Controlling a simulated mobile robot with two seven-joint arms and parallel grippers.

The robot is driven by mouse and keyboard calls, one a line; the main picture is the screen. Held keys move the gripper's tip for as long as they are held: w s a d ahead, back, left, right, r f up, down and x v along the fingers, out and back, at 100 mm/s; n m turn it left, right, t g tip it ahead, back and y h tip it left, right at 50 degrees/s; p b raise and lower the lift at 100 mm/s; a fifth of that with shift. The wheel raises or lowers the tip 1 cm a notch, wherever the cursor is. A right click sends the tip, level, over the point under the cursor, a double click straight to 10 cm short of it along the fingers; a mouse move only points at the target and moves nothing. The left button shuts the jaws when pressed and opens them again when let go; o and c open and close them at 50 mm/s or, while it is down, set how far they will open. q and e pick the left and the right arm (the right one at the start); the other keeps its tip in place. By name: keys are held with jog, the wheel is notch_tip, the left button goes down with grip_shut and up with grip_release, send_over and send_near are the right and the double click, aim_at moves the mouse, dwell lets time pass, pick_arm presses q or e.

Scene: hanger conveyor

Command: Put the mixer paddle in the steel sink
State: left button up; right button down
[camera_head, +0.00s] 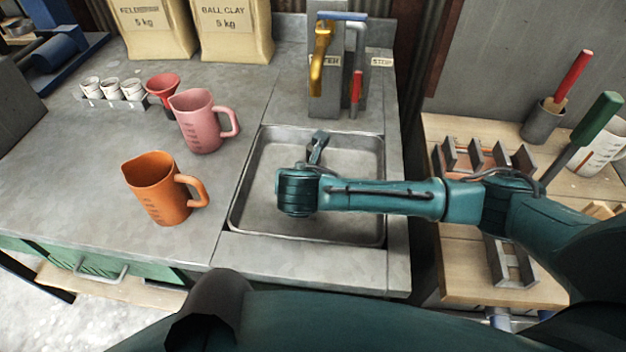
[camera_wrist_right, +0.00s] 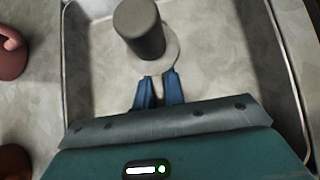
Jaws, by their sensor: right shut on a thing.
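My right gripper (camera_head: 315,162) reaches in from the right and is over the steel sink (camera_head: 255,185). In the right wrist view its blue fingers (camera_wrist_right: 159,80) are shut on a grey piece with a thick cylinder and a round, flat disc, which I take to be the mixer paddle (camera_wrist_right: 140,30). In the head view the paddle (camera_head: 319,138) shows as a small grey piece beyond the gripper, inside the sink's outline. Its underside is hidden, so I cannot tell whether it touches the sink floor. My left gripper is not in view.
An orange jug (camera_head: 160,190) and a pink jug (camera_head: 203,122) stand left of the sink. A tap panel (camera_head: 335,95) with yellow and red handles rises behind it. A wooden bench (camera_head: 455,275) with metal racks is at right. The sink is otherwise clear.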

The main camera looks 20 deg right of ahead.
jog(key=c, duration=1.9)
grip_release()
jog(key=shift+f, duration=0.1)
jog(key=shift+c, duration=0.2)
jog(key=o, duration=0.5)
jog(key=shift+c, duration=0.2)
jog(key=v, duration=1.2)
jog(key=shift+p, duration=0.45)
